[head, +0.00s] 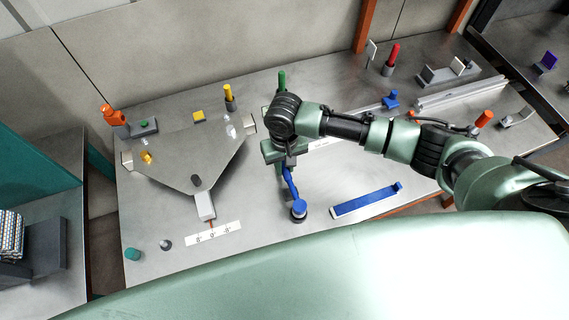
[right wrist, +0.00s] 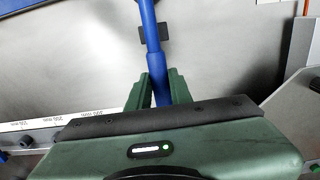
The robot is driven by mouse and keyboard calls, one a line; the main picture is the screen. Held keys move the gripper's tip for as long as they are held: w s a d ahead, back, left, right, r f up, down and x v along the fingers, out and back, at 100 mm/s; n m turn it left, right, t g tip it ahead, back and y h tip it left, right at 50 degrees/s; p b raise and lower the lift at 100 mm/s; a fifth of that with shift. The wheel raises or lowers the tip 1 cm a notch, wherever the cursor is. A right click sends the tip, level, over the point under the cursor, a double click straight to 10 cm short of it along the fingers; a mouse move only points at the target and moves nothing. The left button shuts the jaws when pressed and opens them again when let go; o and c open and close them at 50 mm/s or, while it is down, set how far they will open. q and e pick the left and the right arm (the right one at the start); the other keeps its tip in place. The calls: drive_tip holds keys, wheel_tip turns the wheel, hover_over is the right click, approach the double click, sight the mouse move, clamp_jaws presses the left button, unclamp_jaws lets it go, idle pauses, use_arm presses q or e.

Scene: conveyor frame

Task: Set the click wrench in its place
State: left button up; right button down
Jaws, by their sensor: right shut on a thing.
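My right gripper (head: 283,166) is over the middle of the bench in the head view, shut on a blue tool that I take for the click wrench (head: 291,190). The wrench's round blue end with a pale top points to the front of the bench. In the right wrist view, the blue shaft of the wrench (right wrist: 151,35) runs up between the two green fingers (right wrist: 160,88). A long blue tray (head: 366,201) lies to the right of the wrench, apart from it; it looks empty. My left gripper is not in view.
A grey angled plate (head: 180,160) stands on the left of the bench (head: 270,222), with a marked white scale (head: 213,234) in front. A green upright peg (head: 282,80) is behind my gripper. A red-handled tool (head: 392,58) and a metal rail (head: 460,95) are at right.

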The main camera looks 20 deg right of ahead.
drive_tip(key=shift+f, duration=1.35)
drive_tip(key=shift+f+b, duration=0.2)
drive_tip(key=shift+b, duration=0.1)
drive_tip(key=c, duration=1.2)
unclamp_jaws()
wheel_tip(320, 180, up, 8)
drive_tip(key=shift+f+b, duration=0.1)
drive_tip(key=shift+b, duration=0.55)
